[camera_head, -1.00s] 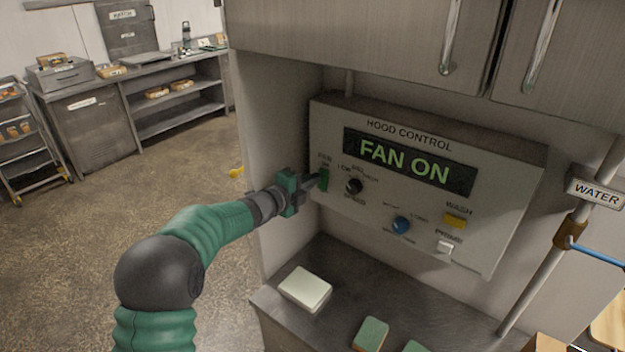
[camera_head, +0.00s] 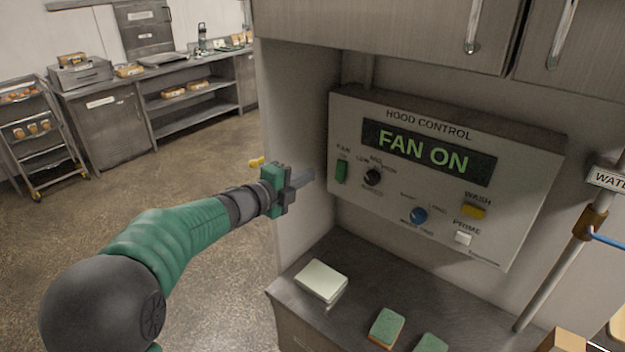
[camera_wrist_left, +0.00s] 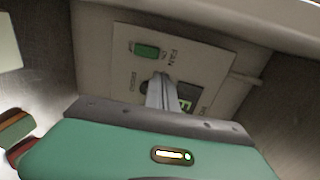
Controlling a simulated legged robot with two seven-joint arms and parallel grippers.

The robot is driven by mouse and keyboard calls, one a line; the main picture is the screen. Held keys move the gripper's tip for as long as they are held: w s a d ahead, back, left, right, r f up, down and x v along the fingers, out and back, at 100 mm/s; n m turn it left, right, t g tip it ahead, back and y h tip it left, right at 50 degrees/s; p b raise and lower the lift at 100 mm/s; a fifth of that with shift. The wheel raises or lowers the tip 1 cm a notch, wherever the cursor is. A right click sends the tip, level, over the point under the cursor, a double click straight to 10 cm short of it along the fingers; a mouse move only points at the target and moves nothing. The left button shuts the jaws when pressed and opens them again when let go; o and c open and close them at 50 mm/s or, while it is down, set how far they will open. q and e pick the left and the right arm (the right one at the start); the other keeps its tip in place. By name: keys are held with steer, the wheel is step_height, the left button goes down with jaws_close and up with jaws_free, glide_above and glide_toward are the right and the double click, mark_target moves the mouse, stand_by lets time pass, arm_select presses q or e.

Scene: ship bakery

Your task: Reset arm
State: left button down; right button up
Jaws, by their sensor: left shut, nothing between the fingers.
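My left gripper (camera_head: 303,178) is shut and empty, in front of the left edge of the hood control panel (camera_head: 520,165) and apart from it. The panel's display (camera_head: 428,152) reads FAN ON. Its green fan switch (camera_head: 341,171) is just right of my fingertips in the head view. My right gripper is not in view.
Below the panel, a metal counter (camera_head: 350,255) holds a white block (camera_head: 321,281) and green-topped sponges (camera_head: 386,327). Cabinets (camera_head: 400,30) hang above. A pipe (camera_head: 560,265) with a water sign stands at right. Open floor (camera_head: 215,160) lies at left.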

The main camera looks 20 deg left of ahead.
arm_select(q)
steer(key=s+a+f+n+g+y, duration=0.2)
steer(key=s+f+n+g+y, duration=0.35)
steer(key=s+f+n, duration=0.8)
steer(key=s+d+f+n+g, duration=0.2)
steer(key=s+f+n+g, duration=0.1)
steer(key=s+f, duration=0.4)
steer(key=s+d+f+n+g, duration=0.3)
steer(key=s+f+n+g, duration=0.1)
steer(key=s, duration=0.9)
step_height(320, 180, down, 3)
steer(key=shift+r+n, duration=0.15)
steer(key=shift+n, duration=0.7)
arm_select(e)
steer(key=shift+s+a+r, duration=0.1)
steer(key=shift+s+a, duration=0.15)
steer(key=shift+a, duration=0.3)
arm_select(q)
steer(key=shift+d, duration=0.25)
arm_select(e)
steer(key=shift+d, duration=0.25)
